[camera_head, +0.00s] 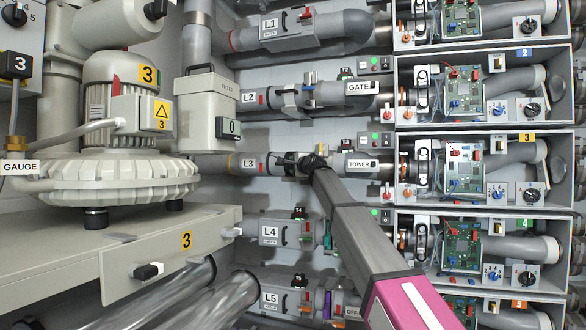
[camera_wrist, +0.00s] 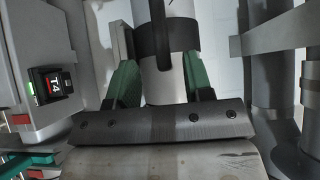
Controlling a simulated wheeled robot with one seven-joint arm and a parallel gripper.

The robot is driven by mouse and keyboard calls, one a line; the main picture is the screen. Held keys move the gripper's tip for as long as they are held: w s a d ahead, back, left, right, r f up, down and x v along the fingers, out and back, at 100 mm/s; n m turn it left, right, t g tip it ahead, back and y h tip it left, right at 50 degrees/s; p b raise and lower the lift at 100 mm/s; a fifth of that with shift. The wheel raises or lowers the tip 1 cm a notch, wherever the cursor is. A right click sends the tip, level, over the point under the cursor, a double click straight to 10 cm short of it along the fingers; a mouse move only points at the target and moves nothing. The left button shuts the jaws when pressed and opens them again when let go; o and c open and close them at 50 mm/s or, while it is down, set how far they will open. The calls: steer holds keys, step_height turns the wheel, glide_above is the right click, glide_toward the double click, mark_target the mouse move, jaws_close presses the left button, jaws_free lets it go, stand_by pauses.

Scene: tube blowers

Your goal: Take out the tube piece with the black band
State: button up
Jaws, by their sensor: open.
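A light grey tube piece (camera_wrist: 165,88) with a black band (camera_wrist: 180,38) around it shows in the wrist view. A black strap-like part lies along the tube by the band. My gripper (camera_wrist: 157,64) is open, with one green finger on each side of the tube; I cannot tell whether either finger touches it. In the head view my gripper (camera_head: 312,162) is at the L3 line, between the L3 box (camera_head: 250,163) and the TOWER label (camera_head: 359,165). My arm and gripper hide much of the tube there.
Similar lines, L2 (camera_head: 249,98) above and L4 (camera_head: 269,231) below, run close to my gripper. Open boxes with circuit boards (camera_head: 464,165) stand to the right. A large blower (camera_head: 120,170) is at left. In the wrist view, a grey box with a T4 tag (camera_wrist: 54,83) is near the left finger.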

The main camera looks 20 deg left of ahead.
mark_target(289, 164)
steer(key=x, duration=0.5)
steer(key=shift+w+a+r, duration=0.1)
steer(key=shift+r, duration=0.05)
jaws_close()
